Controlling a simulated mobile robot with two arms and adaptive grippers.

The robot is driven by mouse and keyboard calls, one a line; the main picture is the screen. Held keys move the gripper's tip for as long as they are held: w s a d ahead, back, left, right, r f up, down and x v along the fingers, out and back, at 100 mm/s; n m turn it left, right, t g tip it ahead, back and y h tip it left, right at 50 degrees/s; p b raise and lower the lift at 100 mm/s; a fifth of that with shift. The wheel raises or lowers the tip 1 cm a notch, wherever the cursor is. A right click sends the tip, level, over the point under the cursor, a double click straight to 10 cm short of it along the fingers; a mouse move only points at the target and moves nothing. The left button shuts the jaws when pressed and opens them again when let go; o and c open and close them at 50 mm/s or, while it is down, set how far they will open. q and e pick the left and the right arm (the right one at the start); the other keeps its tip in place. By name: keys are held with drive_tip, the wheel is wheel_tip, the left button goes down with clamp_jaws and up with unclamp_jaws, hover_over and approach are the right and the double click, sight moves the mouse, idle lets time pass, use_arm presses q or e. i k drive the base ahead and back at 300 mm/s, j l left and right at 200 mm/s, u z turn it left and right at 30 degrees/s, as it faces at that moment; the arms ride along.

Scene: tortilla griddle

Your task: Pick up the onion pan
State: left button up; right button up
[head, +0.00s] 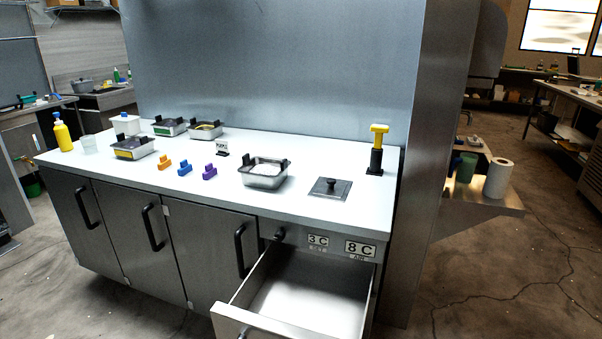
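Several small metal pans with black handles stand on the white counter. One pan (264,181) is at the middle right, with a pale inside. Another pan (133,153) is at the front left and has a green and yellow label. Two more pans are at the back left: one with a green label (168,132) and one with yellowish contents (206,135). I cannot tell from this view which pan holds onion, as the contents are small and dim. Neither of my grippers is in view.
An open, empty drawer (305,300) juts out below the counter's right part (225,195). Orange, blue and purple blocks (185,168) stand near the front edge.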

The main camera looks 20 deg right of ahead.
sight(260, 172)
drive_tip(key=i+j+z, duration=0.1)
drive_tip(key=z, duration=0.35)
drive_tip(key=i+j+z, duration=0.2)
drive_tip(key=z, duration=0.25)
drive_tip(key=i+j+z, duration=0.15)
drive_tip(key=z, duration=0.3)
drive_tip(key=i+j+z, duration=0.2)
drive_tip(key=j, duration=0.5)
drive_tip(key=i+j+z, duration=0.2)
drive_tip(key=j, duration=0.55)
drive_tip(key=i+j+z, duration=0.15)
drive_tip(key=j, duration=0.6)
drive_tip(key=j+z, duration=0.2)
drive_tip(key=j, duration=0.6)
